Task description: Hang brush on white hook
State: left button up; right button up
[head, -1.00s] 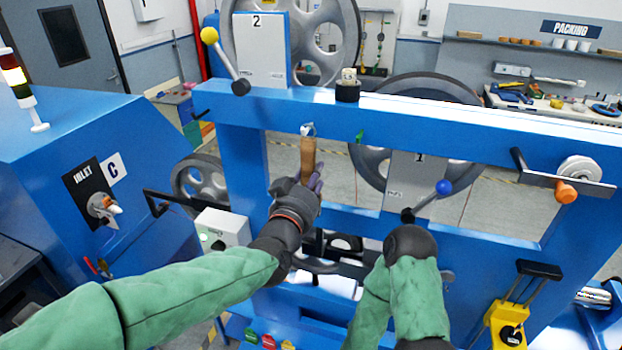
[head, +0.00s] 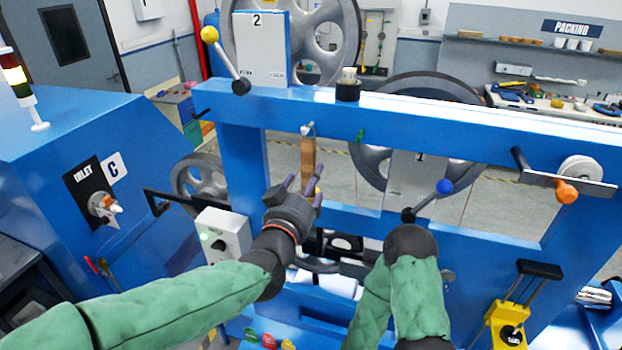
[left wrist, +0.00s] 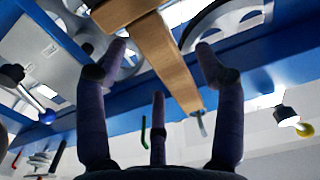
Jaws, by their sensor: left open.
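The wooden brush (head: 308,153) hangs upright from the white hook (head: 307,129) under the blue frame's top beam. Its lower end is partly hidden behind my left gripper's fingers. My left gripper (head: 296,185) is open, just below and in front of the brush. In the left wrist view the brush (left wrist: 165,58) shows beyond the spread fingers of my left gripper (left wrist: 158,80), with clear space between them. The hook (left wrist: 201,123) shows at the end of its handle. My right arm is in the head view, but its gripper is hidden.
The blue frame's top beam (head: 430,113) runs above the brush. A lever with a blue knob (head: 444,187) and a green hook (head: 360,135) are to its right. A control box (head: 222,236) stands left of my left gripper.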

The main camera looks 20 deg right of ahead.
pick_arm(q)
jog(key=v, duration=0.9)
jog(key=w+a+f+n+g+y+b, duration=0.15)
jog(key=a+f+b, duration=0.25)
jog(key=f, duration=1.2)
jog(key=w+a+f+n+g+y+b, duration=0.1)
jog(key=w+a+f+g+y+b, duration=0.2)
jog(key=f, duration=1.2)
jog(key=a+f+n+g+y+b, duration=0.15)
jog(key=a+f+b, duration=0.3)
jog(key=f, duration=1.15)
jog(key=s+a+f+n+g+b, duration=0.1)
jog(key=s+f, duration=0.5)
jog(key=f, duration=0.6)
jog(key=s+a+f+n+g+b, duration=0.2)
jog(key=s+a+f+g+b, duration=0.2)
jog(key=s+f+b, duration=0.3)
jog(key=s+a+f+n+g+b, duration=0.2)
jog(key=s+f, duration=0.5)
jog(key=f, duration=1)
jog(key=shift+s+a+g+b, duration=0.2)
jog(key=shift+a+g+b, duration=0.6)
jog(key=shift+b, duration=0.4)
jog(key=shift+d+f, duration=0.1)
jog(key=shift+f, duration=0.05)
